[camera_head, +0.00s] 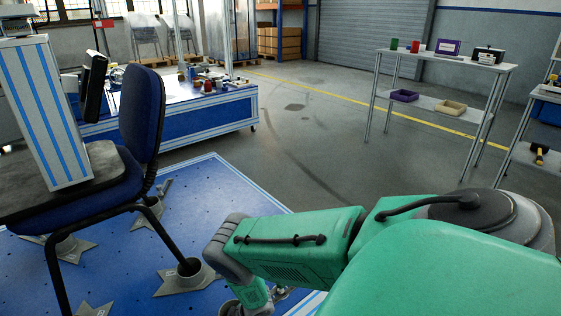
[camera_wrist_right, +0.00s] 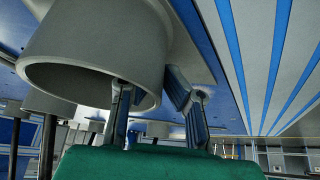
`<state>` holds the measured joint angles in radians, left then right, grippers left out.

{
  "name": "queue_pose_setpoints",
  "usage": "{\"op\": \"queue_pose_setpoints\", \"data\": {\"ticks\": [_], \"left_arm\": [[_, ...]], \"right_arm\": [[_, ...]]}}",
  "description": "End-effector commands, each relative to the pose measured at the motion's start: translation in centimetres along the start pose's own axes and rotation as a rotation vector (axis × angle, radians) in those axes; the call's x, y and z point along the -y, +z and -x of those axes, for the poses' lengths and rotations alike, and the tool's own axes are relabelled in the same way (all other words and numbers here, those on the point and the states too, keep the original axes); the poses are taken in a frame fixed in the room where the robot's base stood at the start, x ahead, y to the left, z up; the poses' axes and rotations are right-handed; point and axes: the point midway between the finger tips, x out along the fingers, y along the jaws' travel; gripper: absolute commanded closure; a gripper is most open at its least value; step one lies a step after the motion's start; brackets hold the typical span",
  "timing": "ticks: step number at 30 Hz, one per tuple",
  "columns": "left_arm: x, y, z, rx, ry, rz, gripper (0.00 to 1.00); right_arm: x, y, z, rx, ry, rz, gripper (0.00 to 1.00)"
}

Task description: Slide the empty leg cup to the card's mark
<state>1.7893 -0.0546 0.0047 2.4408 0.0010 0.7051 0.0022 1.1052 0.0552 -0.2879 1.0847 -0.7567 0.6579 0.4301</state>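A grey leg cup (camera_wrist_right: 95,45) fills the upper left of the right wrist view, its round opening facing the camera and no chair leg visible in it. My right gripper (camera_wrist_right: 150,90) is at its rim, one finger in the opening and the other outside the wall. Whether they press on the wall is unclear. In the head view, part of a grey cup (camera_head: 232,308) shows at the bottom edge beside my green right arm, which hides the fingers. Another cup (camera_head: 190,272) has a chair leg in it. I cannot make out the card's mark. My left gripper is out of view.
A blue chair (camera_head: 140,115) stands on the blue platform (camera_head: 215,185), with a striped block (camera_head: 50,110) on its seat. Other footed cups (camera_head: 65,247) sit around its legs. A workbench (camera_head: 200,125) and a shelf table (camera_head: 450,60) stand farther back. Floor between is clear.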

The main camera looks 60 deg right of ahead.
Motion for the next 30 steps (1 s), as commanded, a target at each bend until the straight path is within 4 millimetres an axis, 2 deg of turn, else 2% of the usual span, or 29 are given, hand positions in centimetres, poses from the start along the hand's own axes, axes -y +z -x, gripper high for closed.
{"op": "queue_pose_setpoints", "data": {"ticks": [30], "left_arm": [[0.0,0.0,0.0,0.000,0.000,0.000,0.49]], "right_arm": [[3.4,-3.0,-1.6,-0.004,-0.003,0.001,1.00]]}}
